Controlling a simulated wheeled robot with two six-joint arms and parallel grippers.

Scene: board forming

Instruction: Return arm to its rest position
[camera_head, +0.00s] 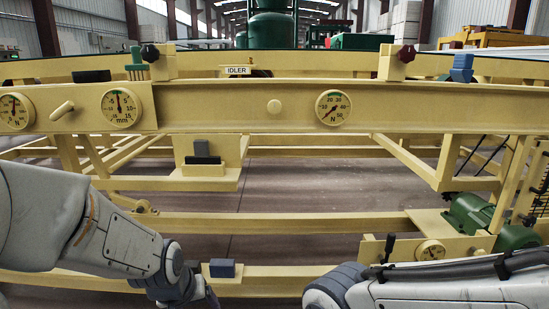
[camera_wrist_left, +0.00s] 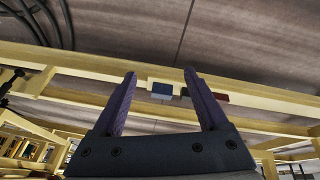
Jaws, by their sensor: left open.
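My left arm (camera_head: 120,235) comes in from the left in the head view, and its wrist bends down to the bottom edge. The fingers of my left gripper (camera_wrist_left: 160,74) show in the left wrist view. They are spread apart with nothing held between them. Beyond them lies a blue block (camera_wrist_left: 161,91) on a yellow beam, with a red block (camera_wrist_left: 221,97) and a bit of green beside it. My right arm (camera_head: 440,289) lies along the bottom right of the head view; its gripper is out of the picture.
A yellow machine frame (camera_head: 235,108) with dials and an IDLER label crosses in front of me. A lower yellow beam (camera_head: 290,281) carries a dark blue block (camera_head: 222,268) close to my left wrist. A green motor (camera_head: 468,213) stands at the right. Bare floor shows between the beams.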

